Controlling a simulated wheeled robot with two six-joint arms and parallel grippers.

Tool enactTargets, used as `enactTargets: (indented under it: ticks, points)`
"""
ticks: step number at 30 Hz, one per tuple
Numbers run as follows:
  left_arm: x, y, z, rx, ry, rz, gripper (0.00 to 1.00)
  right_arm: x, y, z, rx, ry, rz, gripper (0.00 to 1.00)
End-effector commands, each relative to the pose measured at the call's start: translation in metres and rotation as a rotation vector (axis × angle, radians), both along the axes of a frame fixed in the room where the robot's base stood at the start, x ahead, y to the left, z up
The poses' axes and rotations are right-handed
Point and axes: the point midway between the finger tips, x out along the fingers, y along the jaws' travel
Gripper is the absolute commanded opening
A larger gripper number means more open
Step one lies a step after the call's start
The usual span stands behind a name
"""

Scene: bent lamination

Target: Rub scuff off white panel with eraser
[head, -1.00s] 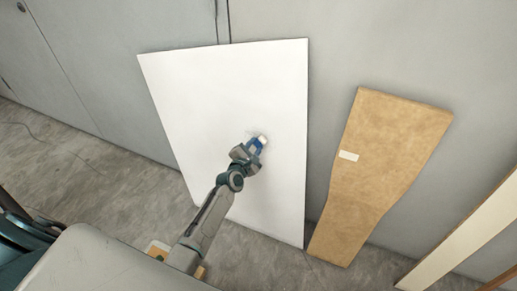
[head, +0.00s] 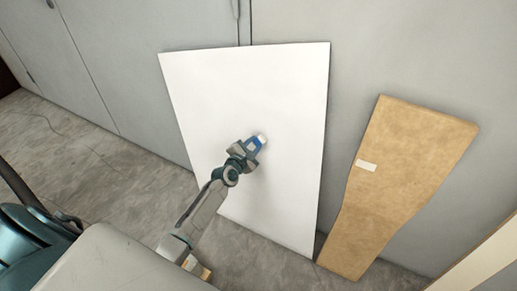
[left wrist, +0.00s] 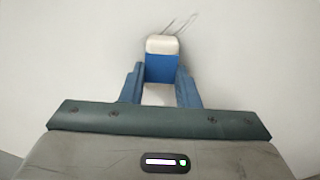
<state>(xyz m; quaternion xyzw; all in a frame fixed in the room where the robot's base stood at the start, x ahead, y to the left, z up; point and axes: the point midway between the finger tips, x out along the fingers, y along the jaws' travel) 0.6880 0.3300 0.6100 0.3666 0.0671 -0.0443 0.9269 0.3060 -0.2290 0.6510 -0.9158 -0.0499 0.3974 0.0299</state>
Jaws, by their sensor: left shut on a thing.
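The white panel (head: 275,85) leans upright against the grey wall in the head view. My left gripper (head: 255,146) is in front of its middle, shut on the eraser (head: 262,139). In the left wrist view the eraser (left wrist: 162,60) has a white tip and a blue sleeve, and sits between the two blue fingers (left wrist: 160,88). Its tip is at or very near the panel; I cannot tell if it touches. Thin dark scuff lines (left wrist: 180,32) show on the panel just beyond the tip. The right gripper is not in view.
A tan bent board (head: 395,180) with a small white label leans on the wall to the right of the panel. A pale board (head: 485,262) stands at the lower right. A wooden piece (head: 197,268) lies low under my arm. The grey floor is open at left.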

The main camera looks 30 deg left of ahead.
Motion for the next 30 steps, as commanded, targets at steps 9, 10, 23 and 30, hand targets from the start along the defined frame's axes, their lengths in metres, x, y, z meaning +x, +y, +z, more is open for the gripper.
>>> enactTargets:
  ticks: [9,10,23,30]
  points:
    - [-0.001,-0.002,0.002,-0.001,-0.002,0.001,0.10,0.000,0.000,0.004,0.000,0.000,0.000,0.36]
    - [-0.001,-0.004,0.002,-0.002,-0.001,0.000,0.10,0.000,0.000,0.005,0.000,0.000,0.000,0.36]
    - [0.001,-0.034,0.002,-0.001,-0.002,0.000,0.10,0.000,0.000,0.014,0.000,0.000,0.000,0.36]
    - [0.000,-0.049,0.003,-0.003,-0.001,-0.001,0.10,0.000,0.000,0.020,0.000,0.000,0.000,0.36]
